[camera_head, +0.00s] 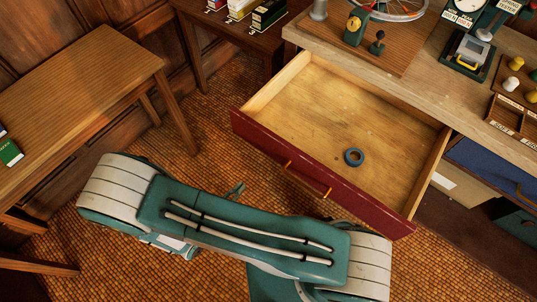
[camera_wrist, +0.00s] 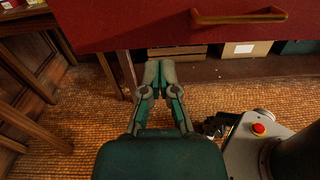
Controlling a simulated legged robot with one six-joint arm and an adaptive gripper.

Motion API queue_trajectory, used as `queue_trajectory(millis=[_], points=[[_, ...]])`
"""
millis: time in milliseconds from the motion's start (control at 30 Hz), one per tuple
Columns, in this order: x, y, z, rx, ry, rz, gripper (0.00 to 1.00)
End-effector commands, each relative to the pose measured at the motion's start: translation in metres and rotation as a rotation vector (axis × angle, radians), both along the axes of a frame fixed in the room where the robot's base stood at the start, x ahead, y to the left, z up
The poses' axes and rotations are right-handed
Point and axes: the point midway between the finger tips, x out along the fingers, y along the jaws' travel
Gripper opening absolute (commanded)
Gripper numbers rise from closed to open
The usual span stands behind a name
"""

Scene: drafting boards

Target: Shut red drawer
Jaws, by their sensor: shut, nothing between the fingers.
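The red drawer (camera_head: 305,182) is pulled well out from under the wooden workbench, with its bare wooden inside showing. A small dark blue-grey ring (camera_head: 353,157) lies on the drawer floor. The drawer's red front (camera_wrist: 150,25) fills the top of the wrist view, with its brass-coloured handle (camera_wrist: 240,17) at the upper right. My gripper (camera_wrist: 159,65) is shut and empty, just below and in front of the drawer front in that view. In the head view my arm's links cover most of my gripper, and only a small part shows near the drawer front.
The workbench (camera_head: 432,85) carries a wooden board, a wheel, gauges and small knobs. A blue drawer (camera_head: 490,168) sits to the right. Tiled floor lies between.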

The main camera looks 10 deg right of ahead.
Motion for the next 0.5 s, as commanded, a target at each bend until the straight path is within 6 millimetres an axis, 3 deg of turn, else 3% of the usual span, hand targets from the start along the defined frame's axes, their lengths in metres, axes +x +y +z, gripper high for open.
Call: queue_trajectory(millis=[167,500], points=[[0.001,-0.001,-0.006,-0.025,0.003,0.034,0.0],[0.037,-0.042,-0.006,-0.025,0.004,0.027,0.0]])
